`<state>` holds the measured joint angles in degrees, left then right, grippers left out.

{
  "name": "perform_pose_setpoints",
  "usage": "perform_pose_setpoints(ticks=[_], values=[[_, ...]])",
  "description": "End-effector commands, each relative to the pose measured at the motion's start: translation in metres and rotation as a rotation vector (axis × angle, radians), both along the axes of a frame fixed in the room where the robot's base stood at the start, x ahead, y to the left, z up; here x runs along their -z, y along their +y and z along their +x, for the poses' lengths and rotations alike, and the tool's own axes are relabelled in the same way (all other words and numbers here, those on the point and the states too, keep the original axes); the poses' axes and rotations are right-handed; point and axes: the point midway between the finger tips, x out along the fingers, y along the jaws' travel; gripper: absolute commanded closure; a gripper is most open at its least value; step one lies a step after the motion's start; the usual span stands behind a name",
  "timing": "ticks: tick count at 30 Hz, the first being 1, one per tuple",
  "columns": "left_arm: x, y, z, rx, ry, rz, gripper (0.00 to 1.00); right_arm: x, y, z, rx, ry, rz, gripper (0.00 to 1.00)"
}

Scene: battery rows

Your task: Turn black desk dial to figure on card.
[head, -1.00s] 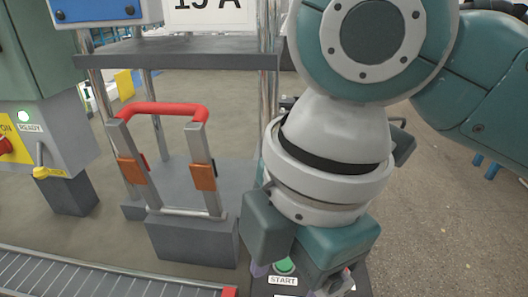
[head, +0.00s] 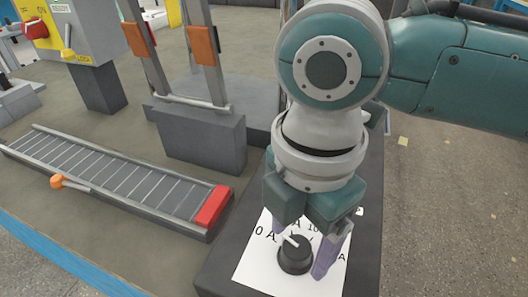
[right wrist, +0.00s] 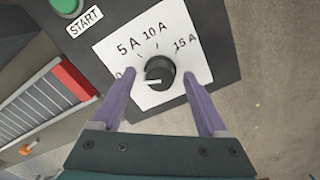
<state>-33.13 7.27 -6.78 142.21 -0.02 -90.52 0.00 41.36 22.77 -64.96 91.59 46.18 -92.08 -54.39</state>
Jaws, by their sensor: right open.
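The black dial (head: 294,257) stands on a white scale plate (head: 255,270) marked 0 A, 5 A, 10 A and 15 A. In the right wrist view the dial (right wrist: 160,70) has a white pointer line aimed left, towards the 0 mark. My right gripper (head: 300,254) is open over the plate. In the right wrist view its purple fingers (right wrist: 160,76) are on either side of the dial, with visible gaps. The card is out of view now; a second ago its partly cut-off figure read 15 A. My left gripper is not in view.
A green START button (right wrist: 66,5) sits on the same dark box (right wrist: 205,15). A roller conveyor (head: 110,175) with a red end block (head: 212,206) lies to the left. A grey block with upright bars (head: 200,138) stands behind. Open floor lies to the right.

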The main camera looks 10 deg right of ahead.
Motion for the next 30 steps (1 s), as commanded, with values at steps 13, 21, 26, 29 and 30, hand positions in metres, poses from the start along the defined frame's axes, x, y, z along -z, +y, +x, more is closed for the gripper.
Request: perform_pose_setpoints(ticks=[13, 21, 26, 29, 30], values=[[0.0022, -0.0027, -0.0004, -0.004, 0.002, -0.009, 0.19, 0.0065, 0.0002, -0.0002, 0.0, -0.001, 0.0, 0.34], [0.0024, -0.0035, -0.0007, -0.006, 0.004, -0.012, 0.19, 0.0063, 0.0002, -0.0001, 0.0, -0.001, 0.0, 0.64], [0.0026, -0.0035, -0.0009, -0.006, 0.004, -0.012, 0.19, 0.0063, 0.0, -0.0001, 0.0, -0.001, 0.0, 0.82], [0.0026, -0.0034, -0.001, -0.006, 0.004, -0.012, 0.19, 0.0062, 0.0, -0.0001, 0.0, -0.001, 0.0, 0.93], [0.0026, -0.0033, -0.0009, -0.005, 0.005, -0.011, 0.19, 0.0062, 0.0, -0.0001, 0.0, -0.001, 0.0, 0.98]])
